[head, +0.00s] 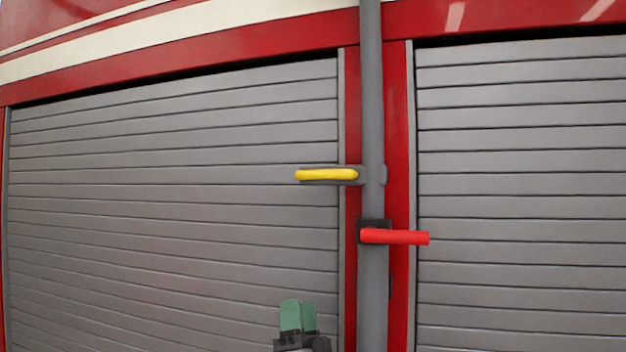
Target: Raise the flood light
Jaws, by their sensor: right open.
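A grey vertical pole (371,90) runs from the top to the bottom of the head view, in front of a red vehicle side. A yellow handle (326,175) sticks out to the left of the pole on a grey bracket. Lower down, a red handle (395,237) sticks out to the right from a dark clamp (374,231) on the pole. The flood light itself is not in view. My right gripper (298,316), with green fingertips, is at the bottom, left of the pole and below both handles. It is open and touches neither handle. My left gripper is not in view.
Grey roller shutters stand behind, one on the left (170,200) and a second on the right (520,190). Red body panels (397,140) frame them. The space around both handles looks clear.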

